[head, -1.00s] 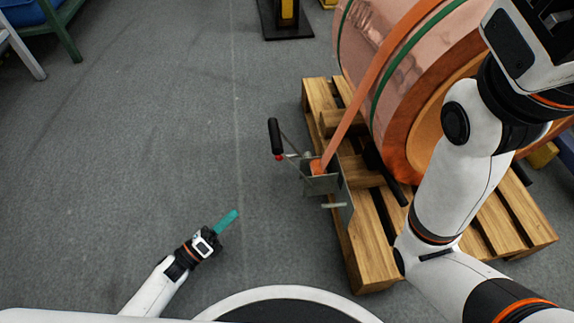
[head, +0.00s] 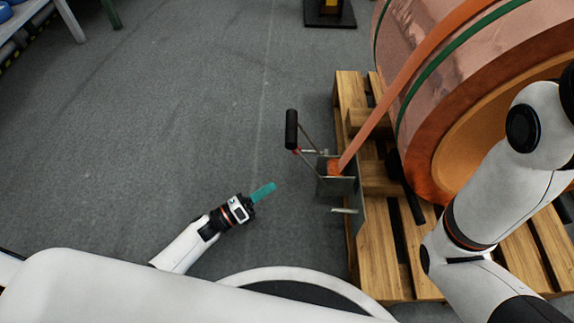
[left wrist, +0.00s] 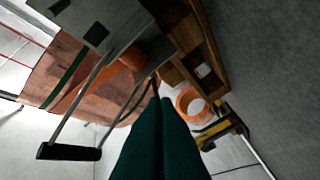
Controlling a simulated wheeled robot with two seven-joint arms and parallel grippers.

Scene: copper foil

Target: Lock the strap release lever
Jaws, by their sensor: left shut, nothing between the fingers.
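The strap release lever (head: 291,130) has a black grip on thin metal rods and stands up from a grey metal bracket (head: 338,187) at the pallet's left edge. An orange strap (head: 395,90) runs from the bracket up over the copper foil roll (head: 425,75). My left gripper (head: 264,192) has teal fingers, shut and empty, below and left of the lever and apart from it. In the left wrist view the fingers (left wrist: 160,135) point up the picture, and the lever's black grip (left wrist: 68,152) is to their left. My right arm shows at the right; its gripper is out of view.
The wooden pallet (head: 352,90) carries the roll and fills the right side. Open grey floor (head: 170,110) lies left of the lever. A dark stand (head: 330,14) is at the top, and a bench (head: 35,20) is at the upper left.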

